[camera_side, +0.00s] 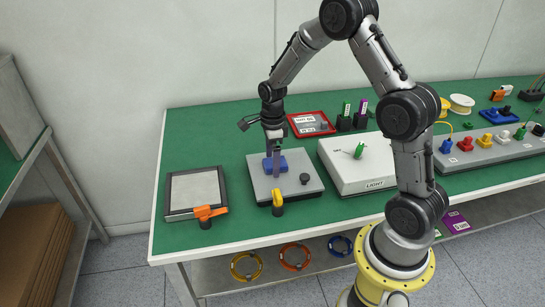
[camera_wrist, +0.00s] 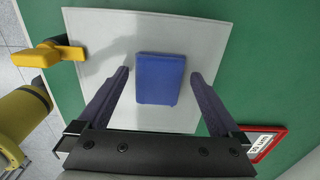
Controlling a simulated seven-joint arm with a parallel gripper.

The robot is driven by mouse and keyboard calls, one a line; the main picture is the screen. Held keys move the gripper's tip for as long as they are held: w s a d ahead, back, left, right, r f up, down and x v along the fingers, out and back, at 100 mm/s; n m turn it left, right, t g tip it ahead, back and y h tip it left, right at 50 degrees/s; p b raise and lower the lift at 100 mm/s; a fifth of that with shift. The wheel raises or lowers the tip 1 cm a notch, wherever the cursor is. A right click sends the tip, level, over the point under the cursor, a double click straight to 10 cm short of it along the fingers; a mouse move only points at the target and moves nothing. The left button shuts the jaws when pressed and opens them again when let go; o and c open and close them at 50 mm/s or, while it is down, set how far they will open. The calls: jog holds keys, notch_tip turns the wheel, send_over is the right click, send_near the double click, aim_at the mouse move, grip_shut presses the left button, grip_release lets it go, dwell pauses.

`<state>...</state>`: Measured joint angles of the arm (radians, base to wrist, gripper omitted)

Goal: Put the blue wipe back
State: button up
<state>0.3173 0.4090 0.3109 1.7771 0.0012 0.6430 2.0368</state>
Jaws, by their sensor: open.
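The blue wipe (camera_side: 282,162) is a small blue block lying on a pale grey plate (camera_side: 259,188) near the middle left of the green table. In the wrist view the blue wipe (camera_wrist: 160,80) lies flat on the glossy light plate (camera_wrist: 95,30). My gripper (camera_side: 274,165) points down over the wipe in the side view, and its fingers partly hide it. In the wrist view my gripper (camera_wrist: 160,76) is open, with one dark finger on each side of the wipe and a visible gap on both sides. I cannot tell the exact fingertip height.
A red-framed tray (camera_side: 311,124) lies behind. A white box marked LIGHT (camera_side: 350,177) stands right; a framed panel with an orange handle (camera_side: 205,212) lies left.

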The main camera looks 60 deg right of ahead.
jog(key=s+a+r+n+t, duration=0.1)
jog(key=s+a+r+n, duration=0.15)
jog(key=r, duration=0.65)
jog(key=s+a+r+n, duration=0.2)
jog(key=r+n, duration=0.2)
jog(key=r, duration=0.5)
jog(key=s+a+r+n+t, duration=0.2)
jog(key=s+a+n, duration=0.2)
jog(key=s+n, duration=0.5)
jog(key=s+a+r+n+t, duration=0.1)
jog(key=s+a+n, duration=0.3)
jog(key=s+n, duration=0.5)
jog(key=shift+s+a+r+n+t, duration=0.3)
jog(key=shift+n+t, duration=0.5)
jog(key=shift+n, duration=0.45)
jog(key=shift+d, duration=0.1)
